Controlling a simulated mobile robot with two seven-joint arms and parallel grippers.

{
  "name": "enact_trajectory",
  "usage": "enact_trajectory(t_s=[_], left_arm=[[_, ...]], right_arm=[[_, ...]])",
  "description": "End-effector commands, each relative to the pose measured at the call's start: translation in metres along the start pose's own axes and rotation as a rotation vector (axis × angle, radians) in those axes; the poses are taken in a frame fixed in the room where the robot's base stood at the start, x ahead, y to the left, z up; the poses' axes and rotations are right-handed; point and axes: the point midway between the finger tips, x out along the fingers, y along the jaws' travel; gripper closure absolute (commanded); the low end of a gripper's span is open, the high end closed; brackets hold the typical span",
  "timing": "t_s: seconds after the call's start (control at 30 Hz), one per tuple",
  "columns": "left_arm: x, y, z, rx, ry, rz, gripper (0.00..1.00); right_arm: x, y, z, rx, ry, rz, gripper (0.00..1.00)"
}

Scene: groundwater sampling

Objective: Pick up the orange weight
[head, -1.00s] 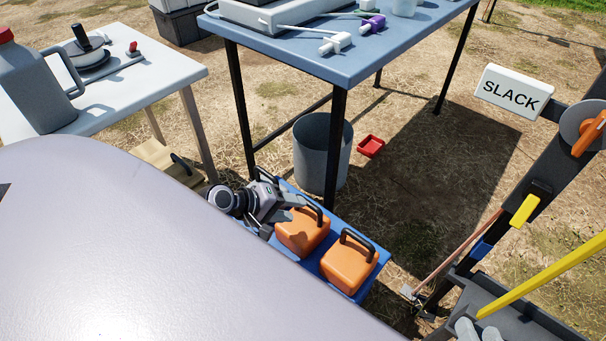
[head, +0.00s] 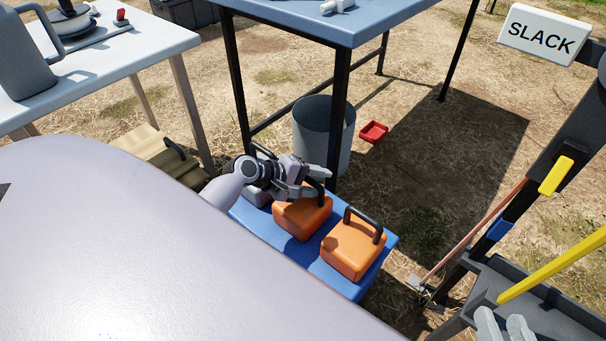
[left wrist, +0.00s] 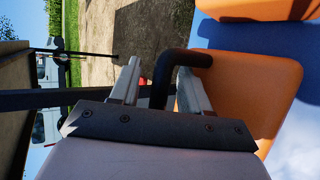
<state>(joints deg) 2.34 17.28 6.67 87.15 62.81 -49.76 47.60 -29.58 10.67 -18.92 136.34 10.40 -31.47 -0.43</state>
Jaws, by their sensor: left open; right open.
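Two orange weights with black loop handles stand on a blue platform (head: 315,279) in the head view. The nearer one is the right orange weight (head: 350,254); the left orange weight (head: 300,220) is partly covered by my left gripper (head: 322,180). My left gripper is open at the left weight's handle. In the left wrist view, a black handle (left wrist: 172,72) lies between the open fingers (left wrist: 160,84), beside its orange weight (left wrist: 250,92). Whether the fingers touch the handle is unclear.
A grey bin (head: 317,135) and a red tray (head: 374,132) stand on the ground behind the platform. A blue table (head: 290,12) rises above them. A white table (head: 140,55) stands at left; a post with a SLACK sign (head: 544,34) is at right.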

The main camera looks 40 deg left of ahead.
Motion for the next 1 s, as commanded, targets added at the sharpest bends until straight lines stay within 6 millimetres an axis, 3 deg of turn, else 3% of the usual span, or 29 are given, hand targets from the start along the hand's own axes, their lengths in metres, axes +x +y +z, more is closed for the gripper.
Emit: enact_trajectory(t_s=[0.2, 0.37, 1.0], left_arm=[[0.0007, 0.0003, 0.0002, 0.000, 0.000, -0.001, 0.54], [0.0005, 0.0002, 0.0001, 0.001, 0.000, -0.001, 1.00], [0.0002, 0.0001, -0.0001, 0.001, 0.000, -0.001, 1.00]], right_arm=[[-0.0005, 0.0002, -0.0007, -0.003, 0.002, 0.001, 0.57], [-0.0005, 0.0002, -0.0006, -0.003, 0.001, 0.001, 0.57], [-0.0005, 0.0000, -0.0003, -0.002, 0.001, 0.001, 0.57]])
